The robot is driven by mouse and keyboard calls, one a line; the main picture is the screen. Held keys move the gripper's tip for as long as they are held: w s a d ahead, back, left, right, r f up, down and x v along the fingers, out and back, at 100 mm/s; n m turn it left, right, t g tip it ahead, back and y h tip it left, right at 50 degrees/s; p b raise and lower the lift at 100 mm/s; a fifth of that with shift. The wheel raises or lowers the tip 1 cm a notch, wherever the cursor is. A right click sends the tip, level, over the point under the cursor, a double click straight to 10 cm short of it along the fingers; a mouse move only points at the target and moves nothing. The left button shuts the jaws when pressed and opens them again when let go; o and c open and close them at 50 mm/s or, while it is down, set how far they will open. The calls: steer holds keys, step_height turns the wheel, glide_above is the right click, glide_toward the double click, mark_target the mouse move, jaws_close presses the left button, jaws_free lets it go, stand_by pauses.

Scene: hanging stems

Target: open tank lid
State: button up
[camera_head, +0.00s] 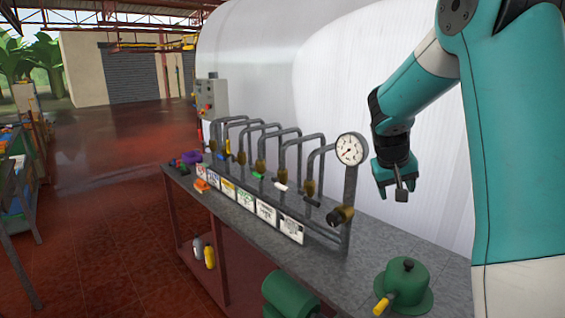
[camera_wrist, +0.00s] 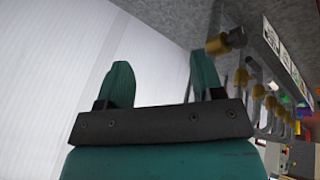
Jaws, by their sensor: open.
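A green domed lid-like piece (camera_head: 405,285) with a round knob on top and a yellow handle (camera_head: 384,304) sits at the bench's near right in the head view. I take it for the tank lid; it looks closed, and what lies under it is hidden. My gripper (camera_head: 391,194) hangs in the air above the bench, above and apart from the green piece. In the wrist view its two teal fingers (camera_wrist: 164,80) are spread with nothing between them. The green piece does not show in the wrist view.
A grey bench (camera_head: 375,240) carries a row of bent pipes with valves, labels and a pressure gauge (camera_head: 351,149). A large white tank (camera_head: 300,70) rises behind. The bench between gauge and green piece is clear.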

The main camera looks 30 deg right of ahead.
steer(key=a+f+n+t+y+b, duration=0.2)
steer(key=a+n+y, duration=0.15)
steer(key=a, duration=1.15)
steer(key=s+a+f+n+y+b, duration=0.1)
steer(key=s+a+n, duration=0.1)
steer(key=a, duration=0.5)
steer(key=s+a+f+n+g+y+b, duration=0.1)
steer(key=s+a+n+y+b, duration=0.1)
steer(key=s+a, duration=0.3)
steer(key=s+a+f+n+y+b, duration=0.1)
steer(key=s+a+n, duration=0.2)
steer(key=a, duration=0.6)
steer(key=shift+s+a+b, duration=0.3)
steer(key=shift+s+b, duration=0.1)
steer(key=shift+s, duration=0.25)
steer(key=s+a+n, duration=0.1)
steer(key=s, duration=0.1)
steer(key=s+a+g+y, duration=0.1)
steer(key=s+a, duration=0.1)
steer(key=s+a+n+b, duration=0.1)
steer(key=s, duration=0.2)
steer(key=shift+s+a+f+n+g+y, duration=0.1)
steer(key=shift+a+f+n+g+y, duration=0.2)
steer(key=shift+n+g+y, duration=0.1)
steer(key=shift+s+a, duration=0.1)
steer(key=shift+s, duration=0.15)
steer(key=shift+c, duration=0.4)
